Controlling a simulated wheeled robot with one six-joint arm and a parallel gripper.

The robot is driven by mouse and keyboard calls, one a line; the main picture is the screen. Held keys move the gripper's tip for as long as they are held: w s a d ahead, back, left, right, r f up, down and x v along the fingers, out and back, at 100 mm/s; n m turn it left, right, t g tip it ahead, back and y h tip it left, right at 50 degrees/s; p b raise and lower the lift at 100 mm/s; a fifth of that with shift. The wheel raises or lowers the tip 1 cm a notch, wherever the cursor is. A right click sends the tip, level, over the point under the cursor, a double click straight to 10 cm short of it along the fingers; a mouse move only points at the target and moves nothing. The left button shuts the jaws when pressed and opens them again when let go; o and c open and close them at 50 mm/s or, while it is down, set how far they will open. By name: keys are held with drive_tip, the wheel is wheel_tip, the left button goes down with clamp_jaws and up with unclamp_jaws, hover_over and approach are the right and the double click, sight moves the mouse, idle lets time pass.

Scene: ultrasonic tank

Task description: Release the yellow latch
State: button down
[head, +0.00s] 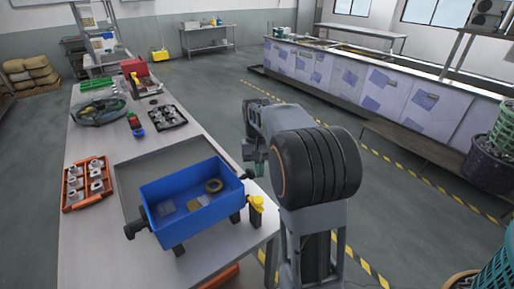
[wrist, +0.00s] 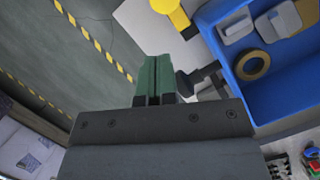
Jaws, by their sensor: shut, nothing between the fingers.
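The yellow latch (head: 256,203) is at the right front corner of the blue tank (head: 170,187), near the table's right edge. It also shows at the top of the wrist view as a yellow knob (wrist: 172,12), partly cut off by the frame. My gripper (wrist: 153,75) has green fingers that lie together with nothing between them. The fingertips are below the latch in the wrist view and apart from it. In the head view my arm hides most of the gripper. A dark clamp knob (wrist: 186,82) shows beside the fingers.
The tank holds a ring (head: 214,186) and some flat pieces. An orange tray (head: 73,197) with metal parts stands left of it, and a black tray (head: 163,118) behind it. Open floor with a yellow-black line (head: 376,157) lies to the right of the table.

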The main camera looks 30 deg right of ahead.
sight(256, 201)
drive_tip(key=w+r, duration=0.5)
drive_tip(key=r, duration=0.1)
drive_tip(key=s+a+f+p, duration=0.1)
drive_tip(key=s+a+f, duration=0.1)
drive_tip(key=s+f, duration=0.5)
drive_tip(key=shift+f, duration=1.45)
drive_tip(key=shift+s, duration=0.1)
